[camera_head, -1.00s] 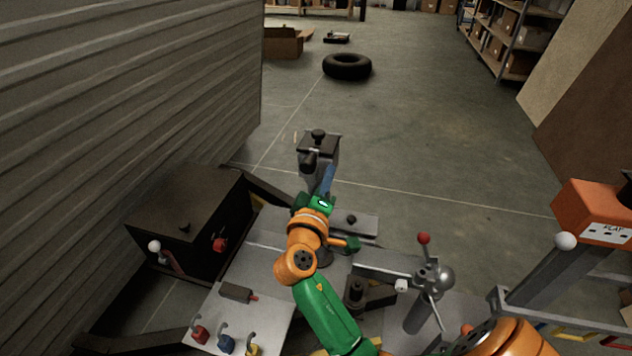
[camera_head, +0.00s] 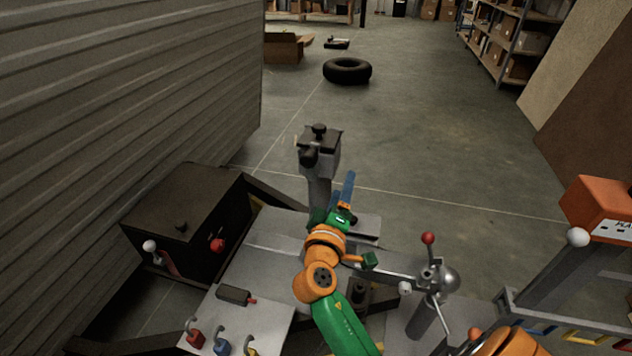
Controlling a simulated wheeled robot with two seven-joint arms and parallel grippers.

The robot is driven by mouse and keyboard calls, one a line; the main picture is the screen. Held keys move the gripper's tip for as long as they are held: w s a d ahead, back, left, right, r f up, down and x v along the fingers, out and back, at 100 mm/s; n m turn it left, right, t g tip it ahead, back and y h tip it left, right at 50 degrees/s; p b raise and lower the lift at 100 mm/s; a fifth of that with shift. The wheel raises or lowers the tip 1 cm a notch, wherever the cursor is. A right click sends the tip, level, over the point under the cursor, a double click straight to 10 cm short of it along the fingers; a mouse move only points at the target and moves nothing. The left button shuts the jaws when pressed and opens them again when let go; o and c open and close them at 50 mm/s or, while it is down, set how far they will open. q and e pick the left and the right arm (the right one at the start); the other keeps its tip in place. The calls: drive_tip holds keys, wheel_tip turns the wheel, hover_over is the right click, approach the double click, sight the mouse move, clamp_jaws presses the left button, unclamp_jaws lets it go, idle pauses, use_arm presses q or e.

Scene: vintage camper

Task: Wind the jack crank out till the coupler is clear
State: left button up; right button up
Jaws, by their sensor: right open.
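A grey post (camera_head: 318,190) with a dark boxy head (camera_head: 320,143) stands beyond the grey plate. The head has a black knob on top and a dark round grip (camera_head: 310,157) on its near side. To the right, a metal stand carries a silver ball-shaped head (camera_head: 441,279) with a red-knobbed lever (camera_head: 428,240). I cannot tell for certain which part is the jack crank or the coupler. My right gripper (camera_head: 345,187), with blue fingers, is open and empty just right of and nearer than the grey post, and does not appear to touch it.
A black box (camera_head: 185,215) with a red knob stands left beside the ribbed wall (camera_head: 120,90). A tyre (camera_head: 347,71) lies on the open floor behind.

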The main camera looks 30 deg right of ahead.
idle(0.3)
drive_tip(key=v, duration=0.5)
drive_tip(key=shift+r+b, duration=0.1)
drive_tip(key=shift+b, duration=0.2)
